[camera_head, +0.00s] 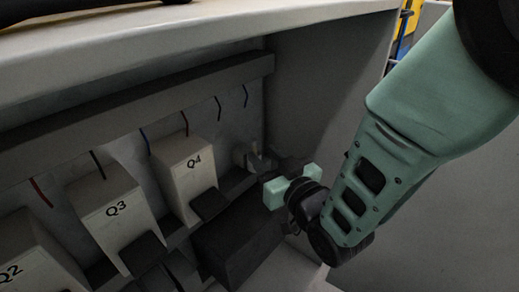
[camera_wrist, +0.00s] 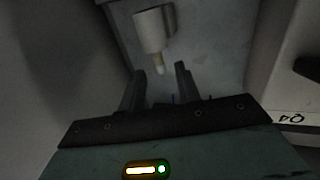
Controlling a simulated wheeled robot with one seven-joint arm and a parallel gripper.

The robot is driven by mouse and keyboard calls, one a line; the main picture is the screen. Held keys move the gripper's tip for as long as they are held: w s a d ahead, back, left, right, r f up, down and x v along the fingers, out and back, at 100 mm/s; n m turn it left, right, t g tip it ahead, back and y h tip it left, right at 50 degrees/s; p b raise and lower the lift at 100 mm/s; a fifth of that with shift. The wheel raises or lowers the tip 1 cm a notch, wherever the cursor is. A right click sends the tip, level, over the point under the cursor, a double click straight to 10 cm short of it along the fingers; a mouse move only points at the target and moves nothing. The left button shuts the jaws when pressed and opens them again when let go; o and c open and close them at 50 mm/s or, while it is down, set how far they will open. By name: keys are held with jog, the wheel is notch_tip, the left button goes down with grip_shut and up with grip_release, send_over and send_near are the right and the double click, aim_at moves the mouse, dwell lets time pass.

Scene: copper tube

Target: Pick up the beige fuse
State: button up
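The beige fuse (camera_wrist: 152,30) is a short cylinder with a narrow pale tip in the wrist view. Its tip points toward my gripper (camera_wrist: 159,70). My gripper is open, with its two dark fingers apart and nothing clasped between them. The fuse's tip appears between the fingertips in the picture, while its wider body lies beyond them. I cannot tell the exact depth. In the head view, a small pale shape that seems to be the fuse (camera_head: 240,156) shows dimly beside my gripper (camera_head: 268,165), right of the Q4 block, partly hidden by the fingers.
The beige blocks Q4 (camera_head: 186,178), Q3 (camera_head: 112,215) and Q2 (camera_head: 30,255) stand in a row to the left inside a grey cabinet. A dark box (camera_head: 240,240) lies below my gripper. The cabinet's side wall (camera_head: 325,90) is close on the right.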

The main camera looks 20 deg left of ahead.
aim_at(256, 149)
jog(key=x, duration=0.4)
jog(key=shift+w+f+b, duration=0.1)
jog(key=shift+f+b, duration=0.2)
jog(key=shift+b, duration=0.05)
jog(key=shift+w+a, duration=0.4)
jog(key=shift+a, duration=0.1)
grip_shut()
